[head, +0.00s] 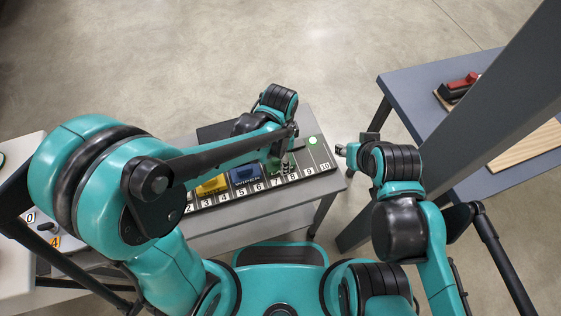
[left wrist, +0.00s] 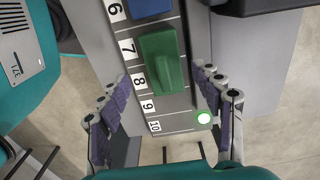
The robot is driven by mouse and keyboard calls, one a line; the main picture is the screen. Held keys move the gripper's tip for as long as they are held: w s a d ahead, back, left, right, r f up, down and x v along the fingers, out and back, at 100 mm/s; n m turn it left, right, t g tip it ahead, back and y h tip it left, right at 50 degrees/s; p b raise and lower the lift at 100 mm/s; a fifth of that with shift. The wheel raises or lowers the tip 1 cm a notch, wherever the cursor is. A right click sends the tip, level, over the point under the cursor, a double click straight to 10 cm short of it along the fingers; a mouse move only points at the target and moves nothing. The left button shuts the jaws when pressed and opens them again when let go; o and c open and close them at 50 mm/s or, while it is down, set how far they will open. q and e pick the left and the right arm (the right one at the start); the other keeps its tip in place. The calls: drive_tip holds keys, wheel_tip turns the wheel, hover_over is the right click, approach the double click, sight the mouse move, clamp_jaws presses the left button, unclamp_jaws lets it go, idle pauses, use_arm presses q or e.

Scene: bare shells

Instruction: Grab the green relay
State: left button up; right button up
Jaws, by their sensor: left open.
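The green relay (left wrist: 162,60) sits on the numbered strip (left wrist: 140,103), beside the labels 7 and 8, in the left wrist view. My left gripper (left wrist: 162,82) is open, with one finger on each side of the relay and visible gaps between them. In the head view my left gripper (head: 286,152) is over the strip (head: 262,190) near its right part and hides most of the relay. My right gripper (head: 346,150) is off the right end of the table; its jaws are too small to judge.
A yellow relay (head: 212,185) and a blue relay (head: 244,175) stand on the strip to the left. A round lit green lamp (head: 313,140) is near label 10. A grey post (head: 500,110) and a second table (head: 425,90) stand at the right.

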sight(273, 167)
use_arm(q)
drive_tip(key=f, duration=0.1)
drive_tip(key=f+b, duration=0.1)
drive_tip(key=f, duration=0.1)
drive_tip(key=f+b, duration=0.1)
drive_tip(key=shift+w+f, duration=0.2)
drive_tip(key=shift+w, duration=0.1)
drive_tip(key=shift+r, duration=0.1)
drive_tip(key=shift+c, duration=0.4)
drive_tip(key=c, duration=1.3)
drive_tip(key=shift+r, duration=0.1)
